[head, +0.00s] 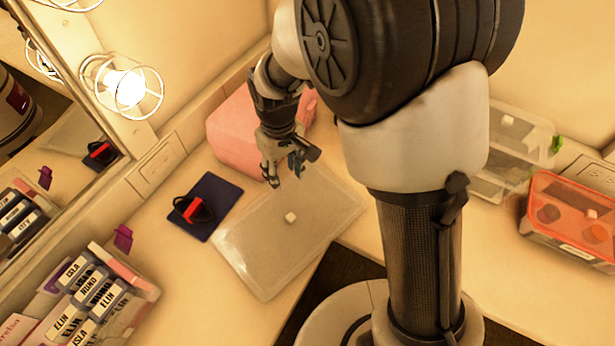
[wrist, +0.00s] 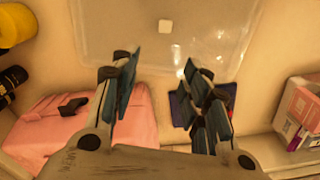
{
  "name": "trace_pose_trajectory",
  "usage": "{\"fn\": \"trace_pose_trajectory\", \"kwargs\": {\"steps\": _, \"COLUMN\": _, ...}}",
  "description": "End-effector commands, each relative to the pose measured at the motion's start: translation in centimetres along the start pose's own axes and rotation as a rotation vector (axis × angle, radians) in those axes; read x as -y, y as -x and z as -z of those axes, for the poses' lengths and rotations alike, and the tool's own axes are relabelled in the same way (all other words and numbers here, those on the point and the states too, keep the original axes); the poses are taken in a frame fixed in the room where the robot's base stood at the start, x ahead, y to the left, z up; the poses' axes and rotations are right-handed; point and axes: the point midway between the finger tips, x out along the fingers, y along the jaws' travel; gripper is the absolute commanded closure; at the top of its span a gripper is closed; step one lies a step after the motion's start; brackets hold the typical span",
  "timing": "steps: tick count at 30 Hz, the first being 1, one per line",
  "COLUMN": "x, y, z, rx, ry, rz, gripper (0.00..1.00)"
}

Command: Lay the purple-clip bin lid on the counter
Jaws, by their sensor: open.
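The bin lid is a clear, frosted rectangular panel (head: 262,262) with a small white knob (head: 291,217). It lies flat on the counter, apart from the bin. In the wrist view the lid (wrist: 110,30) fills the top, with its knob (wrist: 165,26) near the middle. The bin with the purple clip (head: 123,237) stands open at the lower left, full of labelled boxes. My gripper (head: 284,178) is over the far part of the lid, pointing down, open and empty. In the wrist view the spread fingers (wrist: 163,65) have nothing between them.
A pink case (head: 234,130) stands behind the lid. A navy mat (head: 222,200) with a red and black item lies left of it. A clear bin with a green clip (head: 557,145) and an orange-tinted bin (head: 565,215) stand right. The counter's inner corner is close to the lid.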

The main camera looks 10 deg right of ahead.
Motion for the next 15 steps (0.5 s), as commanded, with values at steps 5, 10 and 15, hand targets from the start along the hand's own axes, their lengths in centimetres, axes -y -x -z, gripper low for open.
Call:
{"fn": "trace_pose_trajectory", "kwargs": {"steps": 5, "x": -0.2, "y": 0.8, "z": -0.3, "rx": -0.009, "ry": -0.009, "rz": -0.002, "gripper": 0.58}}
{"fn": "trace_pose_trajectory", "kwargs": {"steps": 10, "x": -1.5, "y": 5.8, "z": -2.7, "rx": -0.071, "ry": -0.082, "rz": -0.017, "gripper": 0.58}}
{"fn": "trace_pose_trajectory", "kwargs": {"steps": 15, "x": -2.6, "y": 12.1, "z": -8.2, "rx": -0.163, "ry": -0.204, "rz": -0.040, "gripper": 0.58}}
